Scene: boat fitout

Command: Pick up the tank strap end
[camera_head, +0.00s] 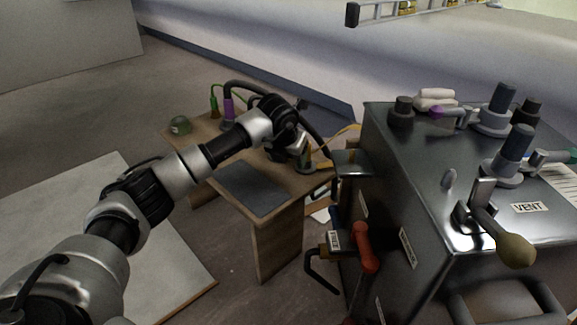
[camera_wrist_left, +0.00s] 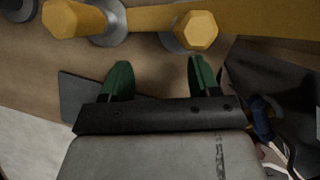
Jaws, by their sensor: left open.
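My left gripper (camera_head: 305,158) is over the right end of the small wooden table, beside the metal tank. In the left wrist view its two green fingers (camera_wrist_left: 160,78) stand apart with nothing between them. A yellow-orange band (camera_wrist_left: 150,18), which looks like the tank strap, crosses the top of that view beyond the fingertips. Two yellow hexagonal heads, one at the left (camera_wrist_left: 72,18) and one at the right (camera_wrist_left: 195,30), show along it. In the head view a thin yellow strap (camera_head: 343,131) runs between the table and the tank. Its end near my gripper is partly hidden.
The dark metal tank (camera_head: 400,180) has valves and fittings on top and a red handle (camera_head: 363,247) at its side. Open floor lies in front.

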